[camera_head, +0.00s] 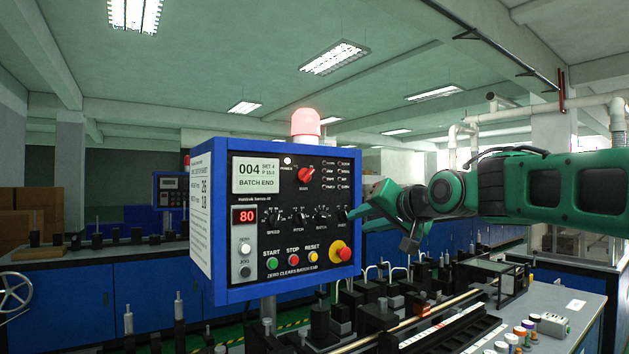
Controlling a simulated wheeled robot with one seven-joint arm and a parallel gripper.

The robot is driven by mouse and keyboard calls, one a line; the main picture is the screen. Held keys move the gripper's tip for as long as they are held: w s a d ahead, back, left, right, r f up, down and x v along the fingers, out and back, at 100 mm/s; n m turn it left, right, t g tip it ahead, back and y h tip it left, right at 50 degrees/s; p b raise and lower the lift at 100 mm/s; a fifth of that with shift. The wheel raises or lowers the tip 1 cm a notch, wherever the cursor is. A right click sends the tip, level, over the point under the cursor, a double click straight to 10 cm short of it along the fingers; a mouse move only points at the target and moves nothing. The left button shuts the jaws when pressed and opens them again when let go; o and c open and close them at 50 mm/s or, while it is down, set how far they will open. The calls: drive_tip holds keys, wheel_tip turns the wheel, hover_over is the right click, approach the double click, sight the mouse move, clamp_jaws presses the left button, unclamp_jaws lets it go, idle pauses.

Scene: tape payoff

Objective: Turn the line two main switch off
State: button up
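A blue control box (225,290) with a black front panel stands close in front of me, left of centre. A red rotary knob (305,175) sits at its upper middle; the small label under it is too blurred to read surely. The screen (255,175) reads "004" and "BATCH END". No line number is readable on this box. My gripper (382,222) comes in from the right, beside the panel's right edge, lower than the red knob and to its right. It appears apart from the knob; its finger opening is unclear from this angle.
A red beacon (305,122) glows on the box. A red-on-yellow emergency button (341,251) and small coloured buttons line the panel's lower part. A second, smaller blue box (171,191) stands far left behind. Machinery with upright rods and a grey bench (560,308) fill the lower right.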

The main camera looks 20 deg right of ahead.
sight(307, 175)
drive_tip(key=w+a+r+t+y, duration=0.25)
drive_tip(key=a+r, duration=0.25)
drive_tip(key=r, duration=0.6)
drive_tip(key=shift+n+y, duration=0.25)
drive_tip(key=shift+n, duration=0.05)
drive_tip(key=x, duration=1)
drive_tip(key=shift+w+a+f, duration=0.1)
drive_tip(key=shift+a+f, duration=0.1)
drive_tip(key=shift+f, duration=0.05)
clamp_jaws()
drive_tip(key=shift+d, duration=0.1)
